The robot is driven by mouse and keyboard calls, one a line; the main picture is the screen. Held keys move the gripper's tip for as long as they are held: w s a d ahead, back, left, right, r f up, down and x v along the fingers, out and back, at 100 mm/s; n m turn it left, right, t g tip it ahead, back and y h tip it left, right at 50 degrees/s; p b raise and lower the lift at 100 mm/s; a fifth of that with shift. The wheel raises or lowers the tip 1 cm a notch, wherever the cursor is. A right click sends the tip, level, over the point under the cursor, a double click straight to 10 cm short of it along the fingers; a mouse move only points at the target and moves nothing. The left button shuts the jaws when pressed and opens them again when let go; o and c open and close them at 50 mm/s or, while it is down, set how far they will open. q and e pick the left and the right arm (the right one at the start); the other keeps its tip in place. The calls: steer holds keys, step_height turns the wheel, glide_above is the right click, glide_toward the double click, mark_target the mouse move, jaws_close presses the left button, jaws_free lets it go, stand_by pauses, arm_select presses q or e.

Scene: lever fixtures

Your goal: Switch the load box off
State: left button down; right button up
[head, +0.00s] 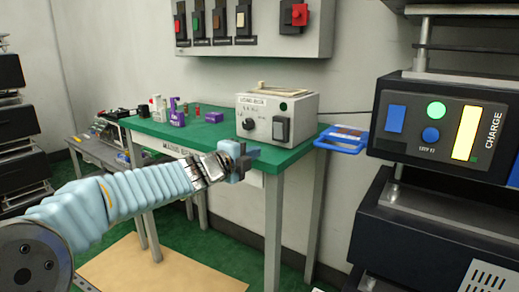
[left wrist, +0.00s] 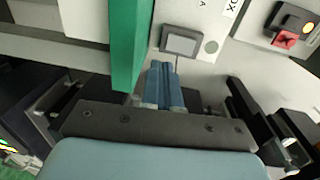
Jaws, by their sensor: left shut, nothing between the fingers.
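The load box (head: 262,104) is a light grey box on the green table (head: 215,133) in the head view. Its front has a dark knob (head: 249,124), a large rocker switch (head: 281,130) and a dark green round lamp (head: 283,107). My left gripper (head: 251,155) is below and in front of the box, near the table's front edge. In the left wrist view its blue fingers (left wrist: 163,86) are shut and empty. They point toward the rocker switch (left wrist: 181,42), with a visible gap. The rocker's exact tilt is hard to tell. My right gripper is out of view.
A wall panel (head: 262,42) with several switches and a red button hangs above. A charge unit (head: 440,128) on a dark rack stands at the right. A blue tray (head: 343,139) sits right of the table. Small purple items (head: 177,117) lie on the table's left part.

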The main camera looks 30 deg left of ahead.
arm_select(q)
steer(key=shift+s+a+f, duration=0.1)
steer(key=shift+s+f, duration=0.05)
steer(key=shift+s, duration=0.95)
steer(key=shift+s+a+f, duration=0.1)
steer(key=shift+s, duration=1)
steer(key=w+d+f+n+g+h, duration=0.1)
steer(key=d+f+n+g, duration=0.5)
steer(key=f, duration=1.1)
steer(key=w+d+f+n+g+h, duration=0.15)
steer(key=d+f+n, duration=0.45)
steer(key=f, duration=1.1)
steer(key=s+d+f+n+g, duration=0.4)
steer(key=s+d+f, duration=0.3)
steer(key=s+f, duration=0.5)
steer(key=s+d+f+n+g, duration=0.4)
steer(key=s+d+f, duration=0.3)
steer(key=s+f, duration=0.4)
steer(key=shift+s+d+f+n+g, duration=0.25)
steer(key=shift+s+f+n+g, duration=0.2)
steer(key=shift+f, duration=0.2)
